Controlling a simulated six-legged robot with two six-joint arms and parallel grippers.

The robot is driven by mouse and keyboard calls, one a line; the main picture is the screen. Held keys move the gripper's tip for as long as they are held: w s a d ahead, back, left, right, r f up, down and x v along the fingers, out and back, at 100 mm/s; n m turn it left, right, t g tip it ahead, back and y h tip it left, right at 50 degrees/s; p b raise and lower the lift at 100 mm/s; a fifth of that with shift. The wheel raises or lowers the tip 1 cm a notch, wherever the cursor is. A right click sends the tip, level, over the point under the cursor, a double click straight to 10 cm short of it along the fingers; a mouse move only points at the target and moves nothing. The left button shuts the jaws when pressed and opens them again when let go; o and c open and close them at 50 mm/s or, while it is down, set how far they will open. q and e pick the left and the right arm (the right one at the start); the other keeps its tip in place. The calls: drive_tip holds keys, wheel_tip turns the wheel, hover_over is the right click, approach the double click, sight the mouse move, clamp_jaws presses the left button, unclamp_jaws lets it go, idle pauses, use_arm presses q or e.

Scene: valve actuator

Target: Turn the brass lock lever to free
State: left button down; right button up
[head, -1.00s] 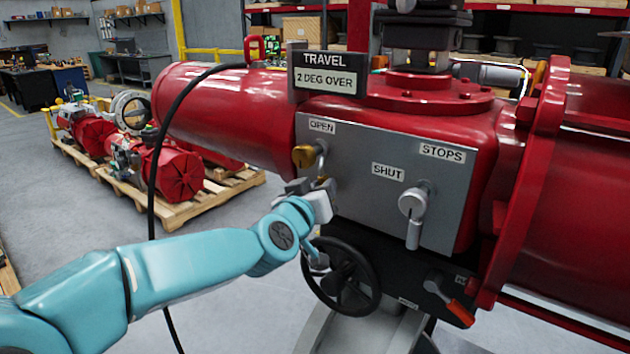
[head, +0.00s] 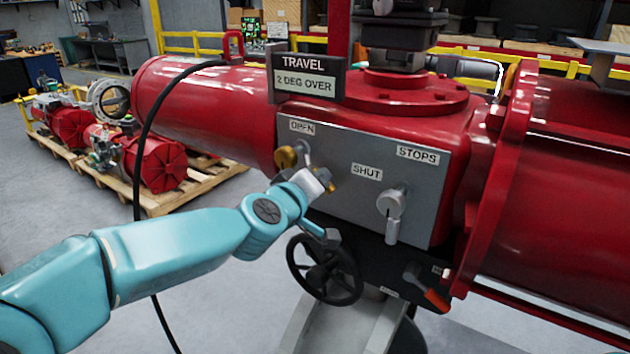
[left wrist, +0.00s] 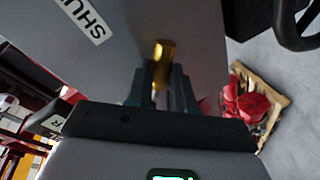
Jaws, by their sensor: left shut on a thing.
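The brass lock lever has its round brass hub (head: 286,157) under the OPEN label on the grey panel (head: 345,210). My left gripper (head: 320,182) is at the lever, just right of and below the hub, and covers much of it. A bit of brass shows beyond the fingers. In the left wrist view my left gripper (left wrist: 168,85) is shut on the brass lever (left wrist: 163,55), whose end sticks out between the fingers. My right gripper is not in view.
A silver lever (head: 391,212) hangs below the STOPS label. A black handwheel (head: 325,270) and a red-handled lever (head: 430,290) sit below the panel. The TRAVEL sign (head: 306,78) reads 2 DEG OVER. A black cable (head: 146,150) hangs behind my left arm.

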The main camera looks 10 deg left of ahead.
use_arm(q)
drive_tip(key=shift+a+r, duration=0.1)
drive_tip(key=shift+r, duration=0.05)
drive_tip(key=c, duration=1)
unclamp_jaws()
drive_tip(key=p+v, duration=0.2)
drive_tip(key=v, duration=1.4)
drive_tip(key=shift+s, duration=0.25)
drive_tip(key=shift+w, duration=0.1)
